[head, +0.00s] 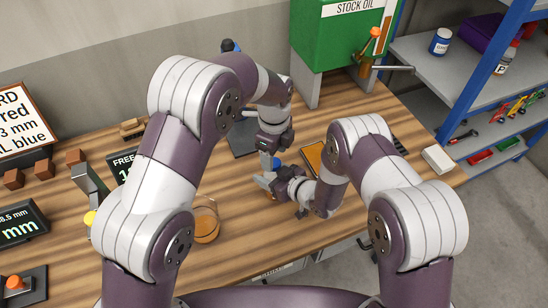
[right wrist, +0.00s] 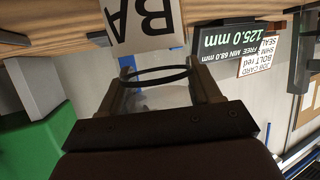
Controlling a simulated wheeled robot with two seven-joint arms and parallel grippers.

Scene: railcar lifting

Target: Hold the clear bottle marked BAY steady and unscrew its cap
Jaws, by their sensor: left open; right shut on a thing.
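The clear bottle's white label (right wrist: 143,22) shows the letters BA at the top of the right wrist view; the rest of its word is cut off. In the head view, my right gripper (head: 267,183) is low over the middle of the table and largely covers the bottle. My left gripper (head: 269,158) is open, pointing down just above and behind the right one. A small blue part shows beside it; I cannot tell whether it is the cap.
A cup of amber liquid (head: 206,222) stands at the front left. An orange-faced tray (head: 314,155) and a dark mat (head: 242,140) lie behind the grippers. A green stock oil tank (head: 335,42) stands at the back, and shelves (head: 440,75) stand at the right.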

